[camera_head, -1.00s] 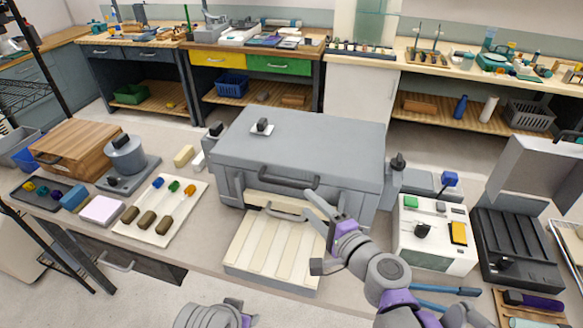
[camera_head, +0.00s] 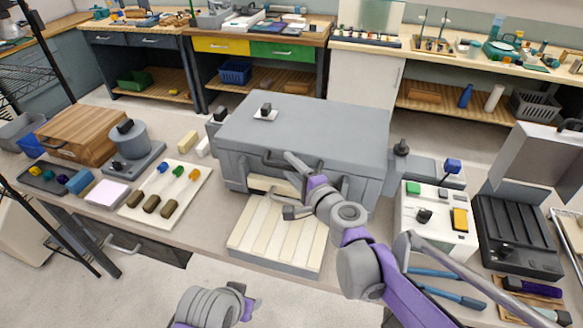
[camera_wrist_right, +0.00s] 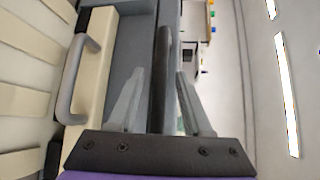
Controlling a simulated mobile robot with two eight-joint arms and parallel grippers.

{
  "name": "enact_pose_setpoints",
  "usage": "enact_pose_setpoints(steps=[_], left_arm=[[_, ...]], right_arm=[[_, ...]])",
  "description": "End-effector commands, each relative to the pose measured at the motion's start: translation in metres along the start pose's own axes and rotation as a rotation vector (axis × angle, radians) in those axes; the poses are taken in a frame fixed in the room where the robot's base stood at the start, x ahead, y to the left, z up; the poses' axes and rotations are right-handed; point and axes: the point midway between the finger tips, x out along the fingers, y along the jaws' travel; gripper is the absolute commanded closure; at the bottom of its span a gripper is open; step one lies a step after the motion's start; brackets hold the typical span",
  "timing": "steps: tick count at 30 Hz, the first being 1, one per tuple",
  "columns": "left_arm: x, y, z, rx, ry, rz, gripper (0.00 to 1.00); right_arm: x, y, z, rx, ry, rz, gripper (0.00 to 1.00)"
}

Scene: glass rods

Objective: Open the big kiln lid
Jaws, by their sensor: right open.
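The big kiln (camera_head: 300,130) is a grey box with a flat lid, which is shut, on the bench in the middle of the head view. A dark bar handle (camera_head: 270,160) runs along the lid's front edge, partly hidden by my right gripper (camera_head: 287,183). My right gripper is open at the kiln's front. In the right wrist view, the handle (camera_wrist_right: 163,60) shows as a dark bar between the two open fingers (camera_wrist_right: 160,90). My left gripper (camera_head: 243,300) is low at the bottom edge, away from the kiln; its fingers are unclear.
A cream slatted panel (camera_head: 275,235) lies in front of the kiln; a grey pull handle (camera_wrist_right: 78,80) shows beside it in the wrist view. A white control box (camera_head: 437,222) stands right of the kiln. A white board (camera_head: 168,190) with small pieces lies left.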

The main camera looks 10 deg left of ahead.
Motion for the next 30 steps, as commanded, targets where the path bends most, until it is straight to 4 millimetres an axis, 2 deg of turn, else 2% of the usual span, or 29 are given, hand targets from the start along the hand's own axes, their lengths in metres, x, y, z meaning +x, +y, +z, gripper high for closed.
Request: enact_pose_setpoints(steps=[2, 9, 11, 30], left_arm=[[0.0, 0.0, 0.0001, 0.0, 0.0, 0.0, 0.5], [0.0, 0.0, 0.0, 0.0, 0.0, 0.0, 0.5], [0.0, 0.0, 0.0, 0.0, 0.0, 0.0, 0.5], [0.0, 0.0, 0.0, 0.0, 0.0, 0.0, 0.5]], right_arm=[[-0.0002, 0.0, 0.0001, 0.0, 0.0, 0.0, 0.5], [-0.0003, 0.0, 0.0001, 0.0, 0.0, 0.0, 0.92], [-0.0003, 0.0, 0.0001, 0.0, 0.0, 0.0, 1.0], [-0.0004, -0.0001, 0.0, 0.0, 0.0, 0.0, 1.0]])
